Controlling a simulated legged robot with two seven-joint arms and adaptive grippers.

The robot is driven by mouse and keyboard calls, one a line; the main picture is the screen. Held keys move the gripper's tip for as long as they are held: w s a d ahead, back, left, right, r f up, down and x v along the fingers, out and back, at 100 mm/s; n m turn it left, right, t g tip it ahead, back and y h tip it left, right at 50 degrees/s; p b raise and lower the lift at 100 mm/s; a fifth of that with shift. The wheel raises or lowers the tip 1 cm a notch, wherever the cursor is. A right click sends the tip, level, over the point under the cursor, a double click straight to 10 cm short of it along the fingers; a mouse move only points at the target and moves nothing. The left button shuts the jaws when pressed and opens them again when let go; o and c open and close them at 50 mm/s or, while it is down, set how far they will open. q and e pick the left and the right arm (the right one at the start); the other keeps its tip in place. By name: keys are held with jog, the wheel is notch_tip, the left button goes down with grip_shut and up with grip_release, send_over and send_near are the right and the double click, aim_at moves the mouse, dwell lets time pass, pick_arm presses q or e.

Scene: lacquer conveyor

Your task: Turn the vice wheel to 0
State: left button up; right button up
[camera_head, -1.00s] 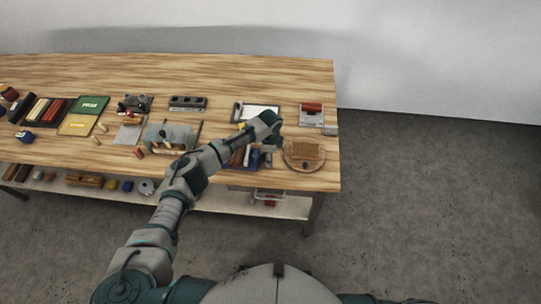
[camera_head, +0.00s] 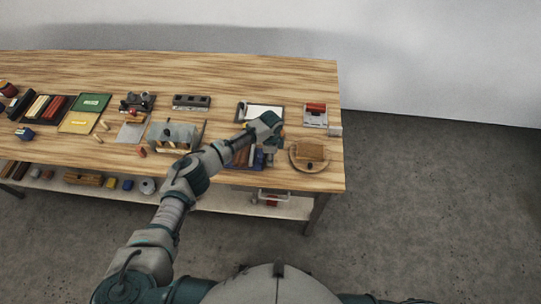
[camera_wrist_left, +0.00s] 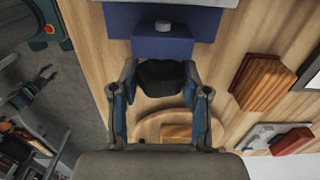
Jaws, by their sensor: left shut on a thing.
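The vice (camera_wrist_left: 165,42) is a blue block with a small grey knob on its far side in the left wrist view. In the head view the blue vice (camera_head: 260,158) is partly hidden by my left gripper (camera_head: 272,143), near the bench's front right. The black vice wheel (camera_wrist_left: 160,76) sticks out from the vice's near face. My left gripper (camera_wrist_left: 161,88) is shut on the wheel, one finger at each side. No number or scale on the wheel is readable. My right gripper is out of view.
A round wooden board (camera_head: 297,165) with a brown block (camera_head: 310,151) lies right of the vice. A grey plate with a red block (camera_head: 316,107) and a white-topped tray (camera_head: 264,112) are behind. Tools crowd the left of the wooden bench (camera_head: 250,75); its back strip is clear.

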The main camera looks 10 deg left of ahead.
pick_arm(q)
jog(key=shift+w+r, duration=0.1)
jog(key=shift+r, duration=0.1)
jog(key=shift+r+p, duration=0.1)
jog(key=shift+p, duration=0.25)
jog(key=shift+t+p, duration=0.3)
jog(key=shift+p, duration=0.1)
jog(key=t+p, duration=0.2)
jog(key=p, duration=0.2)
jog(key=shift+r+t+p, duration=0.15)
jog(key=shift+t+p, duration=0.15)
jog(key=shift+f+t+p, duration=0.2)
jog(key=shift+t+p, duration=0.7)
jog(key=shift+t, duration=0.1)
jog(key=shift+f+t+p, duration=0.1)
jog(key=shift+t+p, duration=0.25)
jog(key=shift+t, duration=0.55)
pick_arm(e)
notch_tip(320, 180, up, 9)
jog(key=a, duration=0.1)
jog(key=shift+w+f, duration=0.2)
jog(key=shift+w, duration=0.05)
pick_arm(q)
jog(key=shift+s, duration=0.2)
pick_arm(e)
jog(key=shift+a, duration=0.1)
pick_arm(q)
jog(key=shift+a+f, duration=0.1)
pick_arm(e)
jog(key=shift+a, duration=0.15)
